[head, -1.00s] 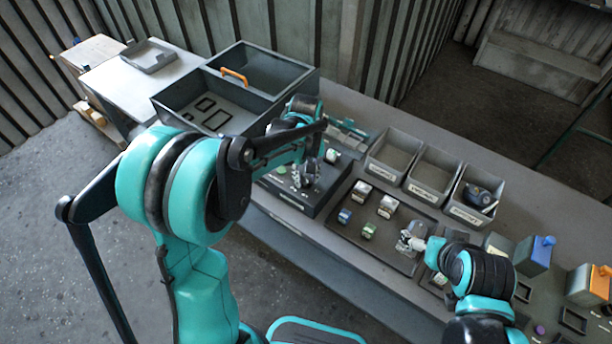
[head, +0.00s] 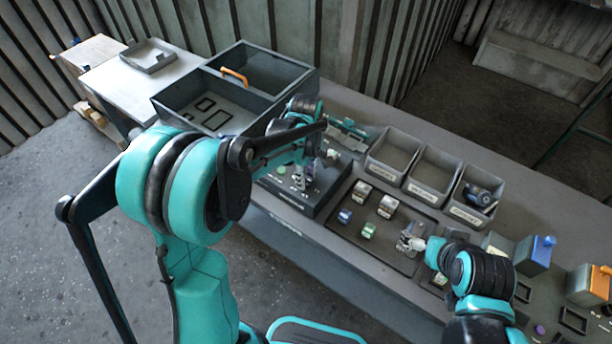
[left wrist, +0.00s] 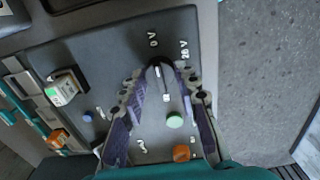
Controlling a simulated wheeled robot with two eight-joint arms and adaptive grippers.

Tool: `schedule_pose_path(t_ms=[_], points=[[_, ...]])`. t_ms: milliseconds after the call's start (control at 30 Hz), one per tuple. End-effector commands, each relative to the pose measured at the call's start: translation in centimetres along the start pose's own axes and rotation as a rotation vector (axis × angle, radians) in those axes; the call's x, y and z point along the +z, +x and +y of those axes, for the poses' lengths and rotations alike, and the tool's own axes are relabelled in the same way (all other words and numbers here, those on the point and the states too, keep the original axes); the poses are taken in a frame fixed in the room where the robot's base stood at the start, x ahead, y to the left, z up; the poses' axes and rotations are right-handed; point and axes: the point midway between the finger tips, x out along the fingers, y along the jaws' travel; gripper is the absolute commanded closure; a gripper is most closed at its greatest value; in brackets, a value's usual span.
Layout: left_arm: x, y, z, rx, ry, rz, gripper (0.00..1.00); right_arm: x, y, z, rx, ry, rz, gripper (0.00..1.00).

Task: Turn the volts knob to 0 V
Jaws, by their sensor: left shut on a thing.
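The control box (head: 325,190) lies on the bench under my left arm. In the left wrist view its dark panel (left wrist: 95,40) carries the printed labels "0 V" (left wrist: 154,40) and "28 V" (left wrist: 184,49). The dark volts knob (left wrist: 159,70) sits just below the "0 V" label, with a light mark on it. My left gripper (left wrist: 155,78) is shut on the knob, one finger on each side. The fingers hide part of the knob, and its exact pointing is hard to read. In the head view my left gripper (head: 302,176) is over the box. My right gripper (head: 408,240) is above the parts tray; its jaws are too small to read.
The parts tray (head: 345,232) holds several small blocks. Grey bins (head: 433,172) stand behind it, and a large divided box (head: 165,103) stands behind the control box.

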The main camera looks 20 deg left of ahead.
Motion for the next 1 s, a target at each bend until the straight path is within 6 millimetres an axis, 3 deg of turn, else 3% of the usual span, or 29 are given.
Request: schedule_pose_path(t_ms=[433,467,500,533,833,1000], points=[[0.0,0.0,0.0,0.0,-0.009,0.0,0.98,0.0,0.0,0.0,0.0,0.0,0.0,0.07],[0.0,0.0,0.0,0.0,-0.009,0.0,0.61,0.0,0.0,0.0,0.0,0.0,0.0,0.07],[0.0,0.0,0.0,0.0,-0.009,0.0,0.51,0.0,0.0,0.0,0.0,0.0,0.0,0.07],[0.0,0.0,0.0,0.0,-0.009,0.0,0.48,0.0,0.0,0.0,0.0,0.0,0.0,0.07],[0.0,-0.1,0.0,0.0,-0.008,0.0,0.48,0.0,0.0,0.0,0.0,0.0,0.0,0.07],[0.0,-1.9,0.0,0.0,-0.008,0.0,0.48,0.0,0.0,0.0,0.0,0.0,0.0,0.07]])
